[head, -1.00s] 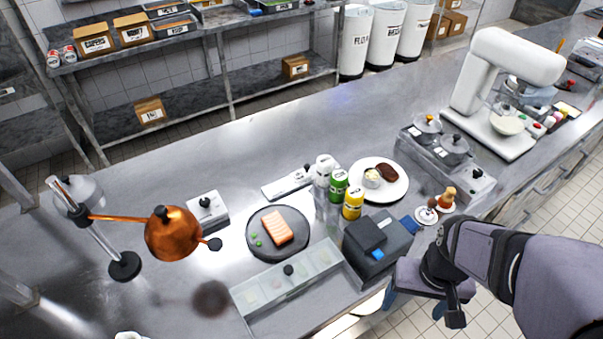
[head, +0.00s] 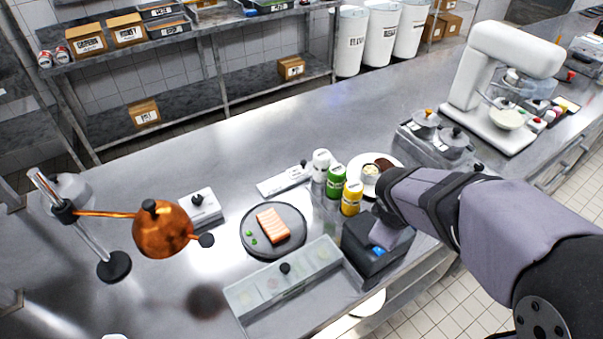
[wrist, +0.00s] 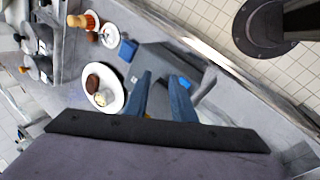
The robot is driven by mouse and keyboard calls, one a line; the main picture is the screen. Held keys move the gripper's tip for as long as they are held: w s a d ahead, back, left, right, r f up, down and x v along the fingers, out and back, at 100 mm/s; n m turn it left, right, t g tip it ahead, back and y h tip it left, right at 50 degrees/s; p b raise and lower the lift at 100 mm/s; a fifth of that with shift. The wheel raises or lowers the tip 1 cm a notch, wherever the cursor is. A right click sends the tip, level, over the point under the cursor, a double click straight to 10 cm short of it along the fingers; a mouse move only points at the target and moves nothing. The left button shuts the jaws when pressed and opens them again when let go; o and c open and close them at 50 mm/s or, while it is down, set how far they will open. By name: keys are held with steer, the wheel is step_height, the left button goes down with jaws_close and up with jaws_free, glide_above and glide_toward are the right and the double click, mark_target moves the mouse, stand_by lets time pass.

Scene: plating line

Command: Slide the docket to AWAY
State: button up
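No docket can be made out for certain by its lettering. A pale flat bar (head: 284,181) with a dark knob at its right end lies behind the plate of salmon, and may be the docket's slide. My gripper is mostly hidden by my arm in the head view, above the dark box-shaped machine (head: 362,240) with a blue patch.
White, green (head: 335,181) and yellow (head: 351,198) bottles stand between the bar and the machine. A dark plate with salmon (head: 256,244), a lidded clear tray (head: 250,300), a copper lamp (head: 162,232) and a white plate (wrist: 117,102) are nearby. The counter's back left is clear.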

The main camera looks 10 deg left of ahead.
steer(key=w+a+n, duration=0.2)
steer(key=w+a+n+t+b, duration=0.1)
steer(key=w+a+n, duration=0.1)
steer(key=a, duration=0.1)
steer(key=w+a+n+t, duration=0.1)
steer(key=a+n, duration=0.1)
steer(key=shift+w+a+n+y+b, duration=0.35)
steer(key=shift+w+n+y+b, duration=0.05)
steer(key=w+a+n+t+y+b, duration=0.1)
steer(key=w+a+n+t+b, duration=0.15)
steer(key=a+n, duration=0.55)
steer(key=n+t+b, duration=0.5)
steer(key=n+b, duration=0.3)
steer(key=b, duration=0.2)
glide_toward(303, 164)
steer(key=shift+w+a+r+g, duration=0.1)
steer(key=shift+w+a+g, duration=0.05)
steer(key=shift+w+g, duration=0.15)
steer(key=shift+w, duration=0.1)
steer(key=shift+w+d+f+p, duration=0.1)
steer(key=shift+w+d+p, duration=0.1)
steer(key=shift+w, duration=0.15)
steer(key=shift+w+d+f+p, duration=0.1)
steer(key=shift+w+p, duration=0.1)
steer(key=shift+w, duration=0.15)
steer(key=shift+p+x, duration=0.85)
steer(key=shift+x, duration=2.1)
steer(key=shift+a, duration=0.1)
